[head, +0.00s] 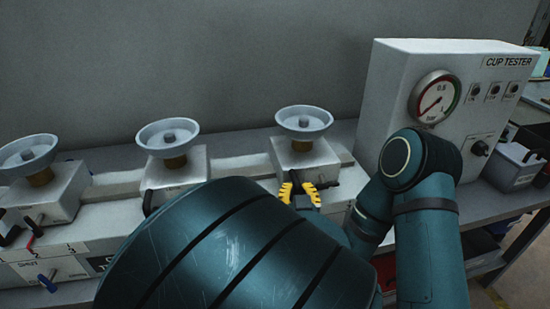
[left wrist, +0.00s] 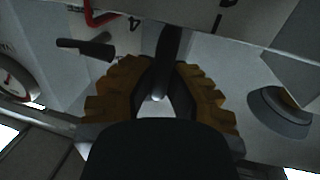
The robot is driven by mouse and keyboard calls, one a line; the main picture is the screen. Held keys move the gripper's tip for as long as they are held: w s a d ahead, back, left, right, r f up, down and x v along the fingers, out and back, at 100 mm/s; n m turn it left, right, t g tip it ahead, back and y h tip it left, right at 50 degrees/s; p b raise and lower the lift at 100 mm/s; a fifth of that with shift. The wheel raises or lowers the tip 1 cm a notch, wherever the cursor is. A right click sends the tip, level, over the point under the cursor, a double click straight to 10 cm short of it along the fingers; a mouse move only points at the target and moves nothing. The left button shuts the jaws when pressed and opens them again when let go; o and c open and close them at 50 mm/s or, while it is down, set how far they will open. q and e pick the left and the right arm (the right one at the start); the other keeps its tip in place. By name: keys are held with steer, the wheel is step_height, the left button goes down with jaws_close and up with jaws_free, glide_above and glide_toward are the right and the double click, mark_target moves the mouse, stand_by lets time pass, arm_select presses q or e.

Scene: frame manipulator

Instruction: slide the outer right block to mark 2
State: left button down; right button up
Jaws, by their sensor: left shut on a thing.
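The outer right block (head: 303,158) is a light grey block on the bench rail, with a round metal cup on top. A dark handle sticks out at its front. My left gripper (head: 299,190) has yellow fingers at the block's front, low near this handle. In the left wrist view the fingers (left wrist: 160,85) are shut on a dark handle (left wrist: 168,45) that runs between them. My teal arm hides the bench below and left of the gripper. Mark 2 cannot be made out with certainty. My right gripper is not in view.
A middle block (head: 172,175) and a left block (head: 42,192), each with a cup, stand on the same rail. Bare rail (head: 237,165) lies between the middle and right blocks. The cup tester box (head: 450,75) with a gauge stands at the right. A grey wall is behind.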

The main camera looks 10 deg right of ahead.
arm_select(q)
steer(key=shift+d, duration=0.1)
steer(key=c, duration=0.9)
jaws_free()
steer(key=shift+c, duration=0.2)
step_height(320, 180, up, 10)
steer(key=shift+r, duration=0.1)
